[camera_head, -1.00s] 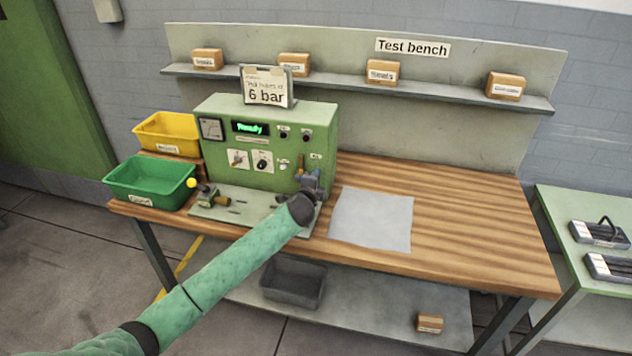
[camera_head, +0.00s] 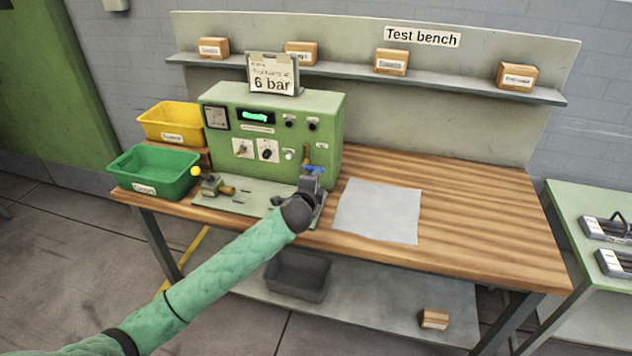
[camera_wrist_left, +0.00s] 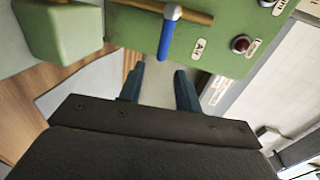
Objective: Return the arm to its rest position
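My left arm comes in from the left in the head view, and my left gripper (camera_head: 311,182) is at the right front of the green test machine (camera_head: 222,130). In the left wrist view the two fingers of the gripper (camera_wrist_left: 160,88) stand apart with nothing between them. A valve with a blue handle (camera_wrist_left: 170,32) is on the machine just beyond the fingertips, apart from them. The blue handle (camera_head: 314,169) also shows above the gripper in the head view. My right gripper is not in view.
A green bin (camera_head: 150,173) and a yellow bin (camera_head: 168,122) stand left of the machine. A grey sheet (camera_head: 378,212) lies on the wooden bench (camera_head: 480,235), whose right side is clear. A shelf (camera_head: 445,82) with several small boxes runs behind. A second table (camera_head: 590,190) stands at right.

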